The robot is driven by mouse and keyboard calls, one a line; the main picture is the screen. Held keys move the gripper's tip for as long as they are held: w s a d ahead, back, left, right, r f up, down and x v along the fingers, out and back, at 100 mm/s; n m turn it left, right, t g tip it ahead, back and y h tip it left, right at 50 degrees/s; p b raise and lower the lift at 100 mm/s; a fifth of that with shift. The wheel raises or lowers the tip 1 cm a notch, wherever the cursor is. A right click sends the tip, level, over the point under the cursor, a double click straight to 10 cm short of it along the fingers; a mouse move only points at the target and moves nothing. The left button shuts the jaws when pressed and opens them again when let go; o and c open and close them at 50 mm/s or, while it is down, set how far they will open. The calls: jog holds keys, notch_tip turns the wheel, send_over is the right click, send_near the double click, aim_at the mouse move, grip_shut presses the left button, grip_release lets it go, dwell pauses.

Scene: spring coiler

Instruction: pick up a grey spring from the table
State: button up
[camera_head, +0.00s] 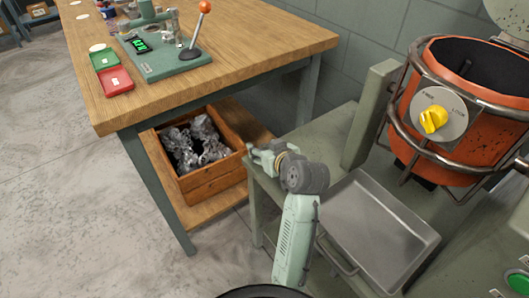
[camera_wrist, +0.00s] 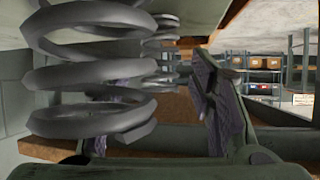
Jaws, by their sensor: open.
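A grey spring (camera_wrist: 92,75) fills the left of the wrist view as several thick coils, very close to the camera. It covers much of the left finger. Smaller grey coils (camera_wrist: 166,45) show behind it; I cannot tell whether they belong to a second spring. My gripper (camera_wrist: 165,100) is open, with its right finger clear of the near coils. I cannot tell whether the near coils touch the left finger. In the head view my gripper (camera_head: 262,155) is beside the wooden table's front right leg, over the green bench's left end. No spring is clear there.
The wooden table (camera_head: 250,60) carries a green lever device (camera_head: 170,60) and green and red trays (camera_head: 115,80). A wooden crate (camera_head: 215,178) of crumpled grey material sits on its lower shelf. An empty metal tray (camera_head: 375,230) and an orange drum machine (camera_head: 470,75) are at right.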

jog(key=shift+c, duration=0.3)
grip_shut()
dwell(0.3)
